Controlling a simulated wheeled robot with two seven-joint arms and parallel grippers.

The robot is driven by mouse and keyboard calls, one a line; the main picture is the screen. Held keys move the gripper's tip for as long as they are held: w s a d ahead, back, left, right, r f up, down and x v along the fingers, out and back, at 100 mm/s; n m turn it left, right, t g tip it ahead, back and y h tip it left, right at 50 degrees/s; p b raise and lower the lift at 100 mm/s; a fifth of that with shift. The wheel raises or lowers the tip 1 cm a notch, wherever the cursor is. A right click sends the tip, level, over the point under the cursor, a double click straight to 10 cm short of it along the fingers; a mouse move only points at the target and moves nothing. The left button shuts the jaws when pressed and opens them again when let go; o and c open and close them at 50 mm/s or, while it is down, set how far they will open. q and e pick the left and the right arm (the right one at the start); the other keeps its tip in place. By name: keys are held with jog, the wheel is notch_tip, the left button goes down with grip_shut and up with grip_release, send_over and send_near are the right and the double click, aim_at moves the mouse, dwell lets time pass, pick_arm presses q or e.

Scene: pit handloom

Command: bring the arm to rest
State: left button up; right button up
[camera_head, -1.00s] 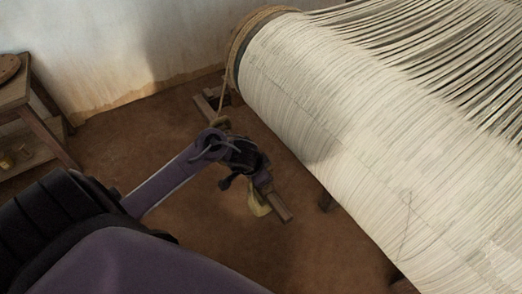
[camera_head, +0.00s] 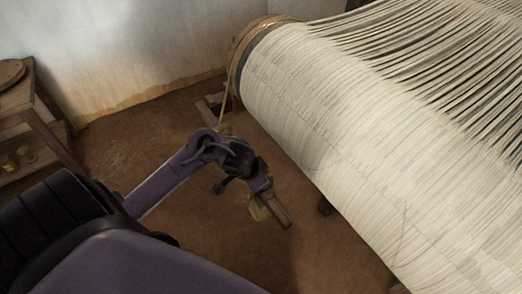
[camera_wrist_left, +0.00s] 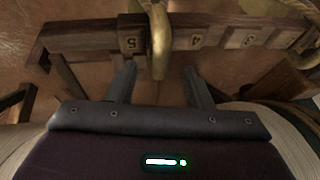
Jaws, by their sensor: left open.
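My left gripper (camera_wrist_left: 160,76) is open, with its two fingers apart, in the left wrist view. A curved brass piece (camera_wrist_left: 159,42) stands just past the fingertips, roughly in line with the gap between them. I cannot tell whether they touch it. It hangs at a dark wooden rail (camera_wrist_left: 218,36) with several numbered pale plates, 5, 4 and 3 among them. In the head view my left arm reaches in from the lower left over this rail (camera_head: 280,213), and the yellowish brass piece (camera_head: 261,208) shows below the wrist. The fingers are hidden there. My right gripper is out of view.
The loom's large cloth-wrapped beam (camera_head: 330,120) fills the right side, close beside my left arm. A rope (camera_head: 229,95) runs down from its end. A wooden table (camera_head: 35,108) stands at the far left. Bare brown floor (camera_head: 120,145) lies between.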

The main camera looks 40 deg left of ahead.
pick_arm(q)
jog(key=p+v, duration=0.1)
jog(key=v, duration=0.2)
